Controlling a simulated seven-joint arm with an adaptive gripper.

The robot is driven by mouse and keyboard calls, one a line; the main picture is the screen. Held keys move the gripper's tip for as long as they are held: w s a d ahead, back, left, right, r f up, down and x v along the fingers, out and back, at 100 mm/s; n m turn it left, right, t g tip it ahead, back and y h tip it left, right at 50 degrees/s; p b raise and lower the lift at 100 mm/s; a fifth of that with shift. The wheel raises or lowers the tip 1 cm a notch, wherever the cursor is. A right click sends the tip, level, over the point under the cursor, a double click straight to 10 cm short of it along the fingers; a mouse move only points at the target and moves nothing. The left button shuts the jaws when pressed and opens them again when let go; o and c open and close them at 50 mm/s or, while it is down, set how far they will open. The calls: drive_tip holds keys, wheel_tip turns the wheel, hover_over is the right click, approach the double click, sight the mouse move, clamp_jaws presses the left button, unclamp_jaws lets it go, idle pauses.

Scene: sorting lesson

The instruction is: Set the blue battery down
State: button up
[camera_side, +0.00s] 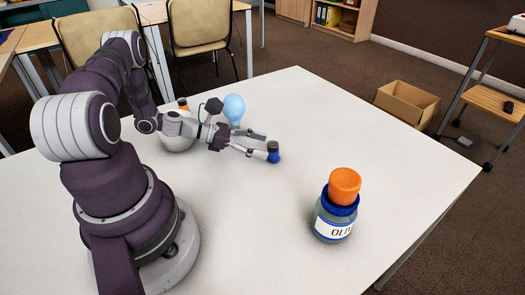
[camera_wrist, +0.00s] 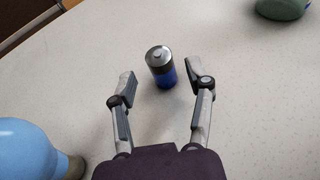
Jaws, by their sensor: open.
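The blue battery (camera_side: 273,154) has a dark grey upper part and a blue lower part. It stands upright on the white table in the side view. In the wrist view the battery (camera_wrist: 161,68) is between and slightly beyond the fingertips, with a gap on each side. My gripper (camera_side: 257,144) is low over the table with its fingers spread beside the battery. In the wrist view my gripper (camera_wrist: 158,80) is open and holds nothing.
A light blue bulb (camera_side: 234,108) stands close behind my gripper. A jar (camera_side: 334,224) with an orange piece (camera_side: 345,185) on its blue lid stands at the right. The table (camera_side: 400,150) is clear between battery and jar. A cardboard box (camera_side: 406,101) is on the floor.

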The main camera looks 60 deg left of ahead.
drive_tip(key=v, duration=0.3)
drive_tip(key=shift+s, duration=0.1)
drive_tip(key=shift+s+a+r, duration=0.15)
drive_tip(key=shift+s+r, duration=0.05)
drive_tip(key=shift+s, duration=0.05)
drive_tip(key=d+r+m+g+y, duration=0.2)
drive_tip(key=d+r+m+g, duration=0.5)
drive_tip(key=m, duration=1.1)
drive_tip(key=s+d+r+m+y, duration=0.2)
drive_tip(key=s+r+m+y, duration=0.3)
drive_tip(key=r+m, duration=0.5)
drive_tip(key=s+m, duration=0.1)
drive_tip(key=s, duration=0.1)
drive_tip(key=shift+s+d+m, duration=0.3)
drive_tip(key=shift+m, duration=0.1)
